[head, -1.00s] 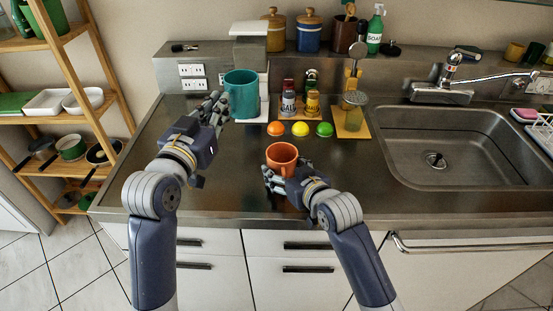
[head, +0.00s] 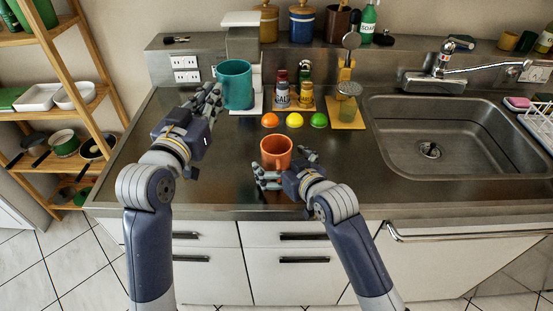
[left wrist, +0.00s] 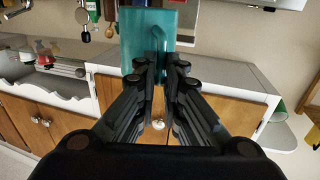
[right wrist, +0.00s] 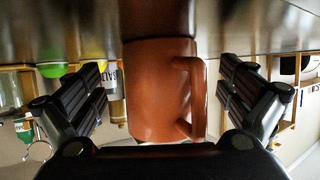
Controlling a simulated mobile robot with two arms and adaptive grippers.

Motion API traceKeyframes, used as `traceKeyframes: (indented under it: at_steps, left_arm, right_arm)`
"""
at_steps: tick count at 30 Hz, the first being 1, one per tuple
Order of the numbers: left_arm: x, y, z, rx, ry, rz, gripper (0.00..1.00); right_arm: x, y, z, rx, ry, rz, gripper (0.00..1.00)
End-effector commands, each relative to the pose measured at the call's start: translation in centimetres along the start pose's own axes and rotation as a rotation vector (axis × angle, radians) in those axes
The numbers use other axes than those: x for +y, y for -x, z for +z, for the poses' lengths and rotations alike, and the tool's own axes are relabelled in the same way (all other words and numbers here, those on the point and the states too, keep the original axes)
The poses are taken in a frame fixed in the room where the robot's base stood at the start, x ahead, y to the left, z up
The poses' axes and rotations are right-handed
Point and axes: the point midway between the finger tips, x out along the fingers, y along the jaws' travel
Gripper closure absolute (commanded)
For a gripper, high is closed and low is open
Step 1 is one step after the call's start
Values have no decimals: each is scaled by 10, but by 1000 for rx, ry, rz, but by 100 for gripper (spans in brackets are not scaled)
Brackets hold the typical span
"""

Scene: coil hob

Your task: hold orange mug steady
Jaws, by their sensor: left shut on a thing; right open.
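The orange mug (head: 275,153) stands upright on the steel worktop, in front of three coloured balls. My right gripper (head: 285,168) is open at its near side, with fingers to the left and right of it. In the right wrist view, the orange mug (right wrist: 158,95) fills the space between the spread fingers (right wrist: 168,90), its handle to the right; gaps show on both sides. My left gripper (head: 214,100) is shut on the teal mug (head: 237,85). The left wrist view shows the teal mug's handle (left wrist: 158,42) between the closed fingers (left wrist: 157,68).
Orange, yellow and green balls (head: 294,120) lie in a row behind the orange mug. Small bottles (head: 293,93) and a yellow board (head: 346,115) stand farther back. The sink (head: 435,140) is at right. The worktop right of the orange mug is clear.

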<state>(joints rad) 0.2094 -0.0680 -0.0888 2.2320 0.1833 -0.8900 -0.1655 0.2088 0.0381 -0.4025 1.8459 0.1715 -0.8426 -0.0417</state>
Motion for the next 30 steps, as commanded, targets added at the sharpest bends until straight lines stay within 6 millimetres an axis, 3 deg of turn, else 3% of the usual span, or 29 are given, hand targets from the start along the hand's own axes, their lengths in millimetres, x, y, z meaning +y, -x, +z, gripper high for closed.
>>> traceKeyframes:
  at_steps: [3, 18, 30]
  left_arm:
    - [0, 0, -18, 5, 0, 0, 100]
    - [0, 0, -59, 4, 0, 0, 100]
    - [0, 0, -65, 4, 0, 0, 100]
  right_arm:
    - [0, 15, -4, -3, 0, 0, 3]
    - [0, 65, -4, -2, 0, 0, 3]
    - [0, 75, -1, 0, 0, 0, 3]
